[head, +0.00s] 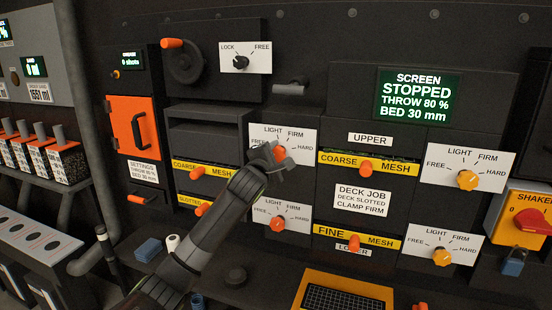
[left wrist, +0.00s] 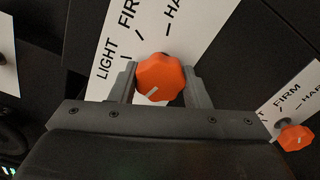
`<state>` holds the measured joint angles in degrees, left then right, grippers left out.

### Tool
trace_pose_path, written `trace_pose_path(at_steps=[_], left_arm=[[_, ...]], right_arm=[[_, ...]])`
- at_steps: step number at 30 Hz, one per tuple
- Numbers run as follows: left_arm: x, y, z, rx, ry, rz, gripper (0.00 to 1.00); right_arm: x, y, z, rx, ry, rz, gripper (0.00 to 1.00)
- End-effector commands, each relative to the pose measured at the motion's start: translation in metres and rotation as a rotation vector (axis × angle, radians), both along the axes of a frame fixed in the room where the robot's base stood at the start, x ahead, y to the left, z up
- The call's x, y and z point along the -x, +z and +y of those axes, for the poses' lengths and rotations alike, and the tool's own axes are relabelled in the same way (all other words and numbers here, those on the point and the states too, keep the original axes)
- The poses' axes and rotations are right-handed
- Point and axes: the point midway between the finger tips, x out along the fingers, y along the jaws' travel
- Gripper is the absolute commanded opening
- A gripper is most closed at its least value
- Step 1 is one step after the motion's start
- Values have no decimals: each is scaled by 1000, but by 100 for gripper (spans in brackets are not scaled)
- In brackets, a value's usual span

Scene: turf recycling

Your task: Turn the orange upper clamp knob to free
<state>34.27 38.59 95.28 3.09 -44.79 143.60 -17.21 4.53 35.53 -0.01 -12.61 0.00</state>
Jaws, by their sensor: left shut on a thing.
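The orange upper clamp knob (head: 280,153) sits on a white dial card (head: 302,133) marked LIGHT, FIRM and HARD, with FREE partly covered by my gripper. My left gripper (head: 268,153) reaches it from below and is shut on it. In the left wrist view the knob (left wrist: 160,75) is between the two fingers. Its white mark is on the lower left of its face there, away from FIRM and HARD. The FREE mark is hidden in that view, so I cannot tell the exact setting. My right gripper is not in view.
Below is a similar orange knob (head: 277,224), also in the left wrist view (left wrist: 296,137). Yellow knobs (head: 467,180) are at the right. Orange drawer knobs (head: 366,167) stick out close by. The screen (head: 417,96) reads STOPPED. A LOCK/FREE dial (head: 241,62) is above.

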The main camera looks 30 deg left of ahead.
Motion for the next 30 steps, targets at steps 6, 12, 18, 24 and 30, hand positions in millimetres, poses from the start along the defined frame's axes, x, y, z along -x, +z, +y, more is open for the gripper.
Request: trace_pose_path(at_steps=[6,12,18,24,30], left_arm=[[0,-1,0,36,0,-6,20],[0,-1,0,44,0,-7,20],[0,-1,0,44,0,-7,20],[0,-1,0,42,0,-8,64],[0,-1,0,41,1,-9,64]], right_arm=[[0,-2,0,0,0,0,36],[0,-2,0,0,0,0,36],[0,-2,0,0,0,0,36],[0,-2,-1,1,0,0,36],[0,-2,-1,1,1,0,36]])
